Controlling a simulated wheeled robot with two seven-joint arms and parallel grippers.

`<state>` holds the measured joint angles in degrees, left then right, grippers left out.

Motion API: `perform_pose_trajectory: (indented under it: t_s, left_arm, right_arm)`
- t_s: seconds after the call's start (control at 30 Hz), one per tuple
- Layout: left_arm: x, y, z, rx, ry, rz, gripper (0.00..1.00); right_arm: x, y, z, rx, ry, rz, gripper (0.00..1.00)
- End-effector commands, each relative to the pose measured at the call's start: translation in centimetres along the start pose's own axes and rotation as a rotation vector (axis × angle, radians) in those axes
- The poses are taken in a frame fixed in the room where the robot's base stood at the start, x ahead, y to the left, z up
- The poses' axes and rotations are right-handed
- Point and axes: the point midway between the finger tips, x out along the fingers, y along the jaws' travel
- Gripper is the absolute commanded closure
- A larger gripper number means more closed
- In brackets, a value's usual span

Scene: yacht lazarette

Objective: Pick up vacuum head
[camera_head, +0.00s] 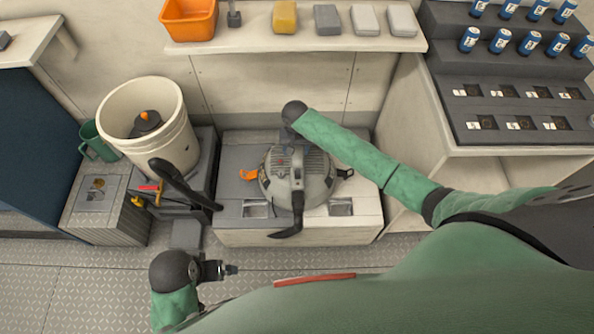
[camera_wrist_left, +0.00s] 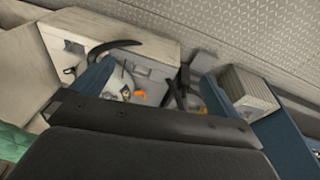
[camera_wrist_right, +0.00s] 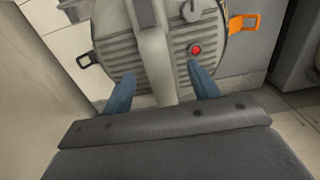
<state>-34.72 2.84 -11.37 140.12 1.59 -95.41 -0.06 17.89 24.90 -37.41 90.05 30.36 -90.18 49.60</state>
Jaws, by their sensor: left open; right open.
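The vacuum head (camera_head: 308,186) is a grey ribbed dome with a raised handle, an orange latch on its left and a dark latch on its right. It sits on the grey and white bench, with a black hose piece in front of it. In the right wrist view the vacuum head (camera_wrist_right: 181,70) fills the upper part, with a red button. My right gripper (camera_wrist_right: 160,74) is open, its blue fingers on either side of the grey handle; I cannot tell whether they touch it. My left gripper (camera_wrist_left: 158,72) is open and empty, away from the vacuum head.
A white bucket (camera_head: 178,143) stands left of the bench, with a dark, orange-topped item inside. A ribbed grey box (camera_head: 107,224) and a green mug (camera_head: 96,142) are further left. A shelf above holds an orange bin (camera_head: 189,22) and several blocks. Stepped racks with blue cans are at right.

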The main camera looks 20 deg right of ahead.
Motion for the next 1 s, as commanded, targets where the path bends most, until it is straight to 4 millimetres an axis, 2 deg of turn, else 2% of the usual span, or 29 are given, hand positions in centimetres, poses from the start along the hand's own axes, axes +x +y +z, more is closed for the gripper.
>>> perform_pose_trajectory:
  t_s: [0.17,0.37,0.5,0.73,0.77,1.0]
  left_arm:
    - [-0.7,-0.5,0.1,-0.006,-0.011,-0.010,0.00]
    - [-1.7,-0.9,0.3,-0.013,-0.025,-0.022,0.00]
    - [-0.8,-0.9,0.3,-0.014,-0.030,-0.021,0.00]
    - [0.0,-0.9,0.3,-0.014,-0.035,-0.021,0.00]
    - [0.0,-0.9,0.3,-0.014,-0.034,-0.021,0.00]
    - [-0.4,-0.9,0.2,-0.013,-0.028,-0.021,0.00]
  right_arm:
    - [1.5,0.3,-0.7,0.001,0.001,0.001,0.40]
    - [4.2,0.5,-1.1,-0.001,0.000,0.000,0.40]
    - [5.2,0.5,-1.2,-0.001,0.001,0.000,0.40]
    - [5.3,0.5,-1.2,-0.002,0.002,-0.001,0.40]
    - [5.3,0.5,-1.2,-0.002,0.002,-0.001,0.42]
    - [5.3,0.5,-1.2,-0.002,0.002,-0.001,0.89]
